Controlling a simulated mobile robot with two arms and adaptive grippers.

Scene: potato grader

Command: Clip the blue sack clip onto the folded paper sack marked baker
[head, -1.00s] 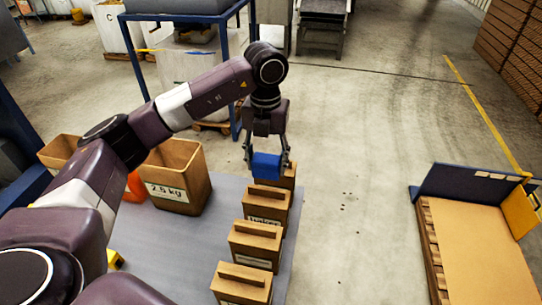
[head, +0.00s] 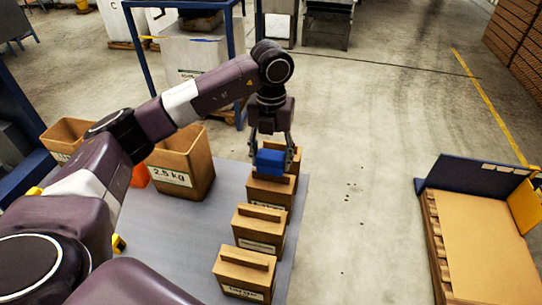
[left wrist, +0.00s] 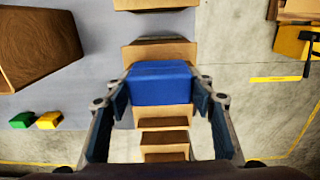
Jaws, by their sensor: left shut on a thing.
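My left gripper (head: 271,158) is shut on the blue sack clip (head: 270,163), a box-shaped piece. It also shows between the fingers in the left wrist view (left wrist: 160,84). Several folded paper sacks stand in a row along the table's right side. In the head view the clip overlaps the back top of the second sack from the far end (head: 267,193); I cannot tell whether it touches. The far sack (head: 284,153) is partly hidden behind the gripper. The two nearer sacks (head: 258,230) (head: 245,272) stand clear. The labels are too small to read surely. My right gripper is out of view.
The grey table (head: 190,240) has bare room left of the row. An open 2.5 kg bin (head: 184,172) stands on its left. Green (left wrist: 22,121) and yellow (left wrist: 48,120) blocks lie there in the wrist view. A pallet (head: 485,245) is on the floor at right.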

